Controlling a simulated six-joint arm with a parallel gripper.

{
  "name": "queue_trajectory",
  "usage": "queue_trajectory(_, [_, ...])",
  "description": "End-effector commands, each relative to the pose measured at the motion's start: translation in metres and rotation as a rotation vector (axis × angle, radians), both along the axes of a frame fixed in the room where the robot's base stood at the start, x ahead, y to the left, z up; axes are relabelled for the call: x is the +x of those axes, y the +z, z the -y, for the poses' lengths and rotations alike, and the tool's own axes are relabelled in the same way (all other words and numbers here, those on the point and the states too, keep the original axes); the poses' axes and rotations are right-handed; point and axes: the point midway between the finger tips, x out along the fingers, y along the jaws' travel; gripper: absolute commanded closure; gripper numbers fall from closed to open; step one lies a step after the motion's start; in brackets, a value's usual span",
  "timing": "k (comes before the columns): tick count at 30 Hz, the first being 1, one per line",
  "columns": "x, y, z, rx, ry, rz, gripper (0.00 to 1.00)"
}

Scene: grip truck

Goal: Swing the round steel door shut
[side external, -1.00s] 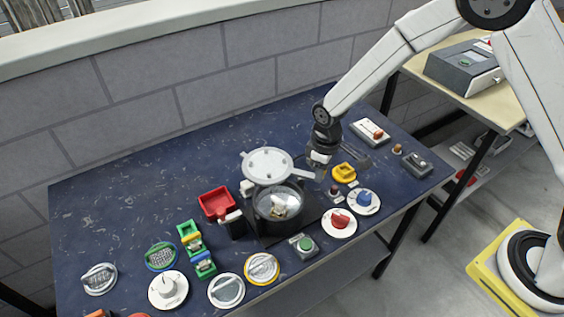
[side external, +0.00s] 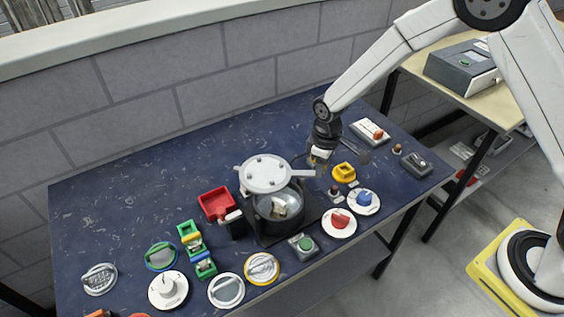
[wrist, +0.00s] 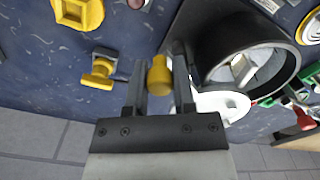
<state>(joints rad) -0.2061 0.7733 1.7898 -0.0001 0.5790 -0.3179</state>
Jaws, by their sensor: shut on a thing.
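The round steel door (side external: 265,174) is a pale disc with several bolts. It stands open, tilted above and behind the dark round chamber (side external: 262,208), whose inside with a small light object shows. A tab reaches from the door's right edge toward my gripper (side external: 318,160). How the knob joins the door is not clear there. The chamber (wrist: 205,70) is right of the fingers, with part of a pale disc, probably the door (wrist: 222,106), below it.
A yellow fixture (side external: 343,172) and red and blue dials (side external: 339,223) sit right of the chamber. A red bin (side external: 217,203) and green blocks (side external: 190,231) are left. A red-switch box (side external: 369,132) is behind right. The table's back left is clear.

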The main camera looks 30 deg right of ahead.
Motion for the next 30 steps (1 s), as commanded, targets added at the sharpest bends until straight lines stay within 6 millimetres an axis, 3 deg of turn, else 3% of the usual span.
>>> queue_trajectory(30, [0.015,0.000,0.007,0.000,-0.002,0.002,0.84])
